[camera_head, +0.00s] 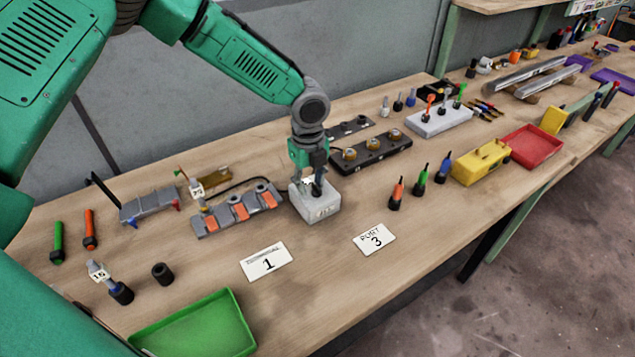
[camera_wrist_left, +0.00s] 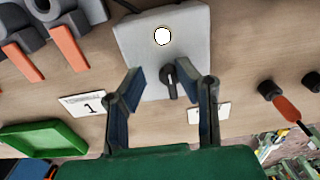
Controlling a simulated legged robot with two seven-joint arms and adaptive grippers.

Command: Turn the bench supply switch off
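The bench supply is a light grey box (camera_head: 316,208) on the wooden bench, and it fills the top middle of the left wrist view (camera_wrist_left: 135,40). A black switch lever (camera_wrist_left: 171,82) stands on its top, with a bright white round lamp (camera_wrist_left: 162,36) beside it. My left gripper (camera_head: 312,182) is over the box, pointing down. In the left wrist view its two fingers (camera_wrist_left: 160,73) are apart, with the lever between them; I cannot tell whether either touches it. My right gripper is not in view.
A grey holder with orange parts (camera_head: 236,212) is close left of the box. A black block with round brass-coloured tops (camera_head: 371,155) stands close behind right. A green tray (camera_head: 197,330) is at the front left.

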